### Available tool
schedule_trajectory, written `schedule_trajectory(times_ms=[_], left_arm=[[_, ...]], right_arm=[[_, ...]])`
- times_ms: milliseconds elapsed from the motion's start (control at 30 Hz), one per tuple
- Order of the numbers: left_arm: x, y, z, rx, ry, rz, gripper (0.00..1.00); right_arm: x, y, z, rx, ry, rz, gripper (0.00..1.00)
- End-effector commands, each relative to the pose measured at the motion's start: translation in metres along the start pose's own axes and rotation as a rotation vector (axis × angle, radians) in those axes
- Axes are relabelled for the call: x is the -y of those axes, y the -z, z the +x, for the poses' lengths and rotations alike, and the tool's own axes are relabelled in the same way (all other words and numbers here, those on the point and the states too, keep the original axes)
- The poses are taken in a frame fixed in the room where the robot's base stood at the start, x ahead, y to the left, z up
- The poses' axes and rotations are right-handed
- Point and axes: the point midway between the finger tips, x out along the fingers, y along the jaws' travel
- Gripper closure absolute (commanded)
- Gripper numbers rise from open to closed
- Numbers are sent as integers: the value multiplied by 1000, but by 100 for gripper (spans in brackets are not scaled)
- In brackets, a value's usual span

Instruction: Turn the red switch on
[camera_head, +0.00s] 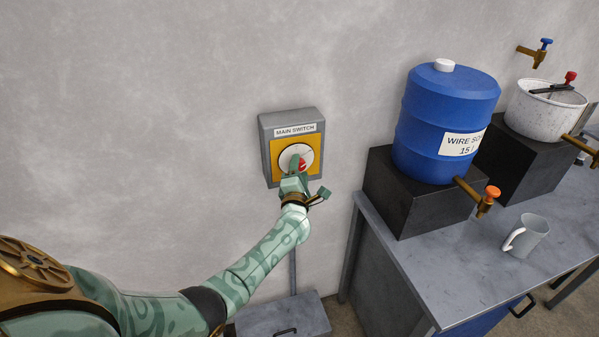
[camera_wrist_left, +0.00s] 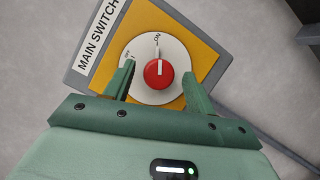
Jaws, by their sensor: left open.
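The red switch (camera_head: 302,165) is a round red knob on a white dial, on a yellow plate in a grey wall box labelled MAIN SWITCH (camera_head: 294,131). In the left wrist view the red knob (camera_wrist_left: 158,73) has a white line pointing up towards a mark that seems to read ON; another small mark sits to its left. My left gripper (camera_head: 296,172) is in front of the dial. In the left wrist view its open fingers (camera_wrist_left: 158,82) stand on either side of the knob with gaps visible. Whether they reach its depth is unclear. My right gripper is not in view.
A grey metal table (camera_head: 445,270) stands to the right, with a blue barrel (camera_head: 425,120) on a black block, a white pot (camera_head: 545,110) and a mug (camera_head: 530,235). A grey box (camera_head: 283,316) lies below the switch. The wall on the left is bare.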

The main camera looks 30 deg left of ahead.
Motion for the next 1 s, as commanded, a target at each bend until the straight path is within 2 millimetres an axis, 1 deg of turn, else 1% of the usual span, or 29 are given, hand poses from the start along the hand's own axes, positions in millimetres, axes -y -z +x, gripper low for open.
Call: schedule_trajectory(times_ms=[133, 233, 367, 500, 600, 700, 833, 1000], left_arm=[[0, 0, -7, 0, 1, 0, 44], [-1, 0, -22, 0, 1, -1, 44], [-1, 0, -56, 0, 3, -2, 44], [0, 0, -95, -1, 3, -2, 44], [1, 0, -120, 0, 3, 0, 44], [1, 0, -140, -1, 2, -1, 44], [1, 0, -156, 0, 1, 0, 44], [1, 0, -164, 1, 1, 1, 44]], right_arm=[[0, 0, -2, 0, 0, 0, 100], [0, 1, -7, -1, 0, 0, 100], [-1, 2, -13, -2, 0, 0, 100], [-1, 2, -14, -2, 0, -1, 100], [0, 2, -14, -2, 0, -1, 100], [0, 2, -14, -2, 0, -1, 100], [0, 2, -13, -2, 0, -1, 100], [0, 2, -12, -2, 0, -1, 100]])
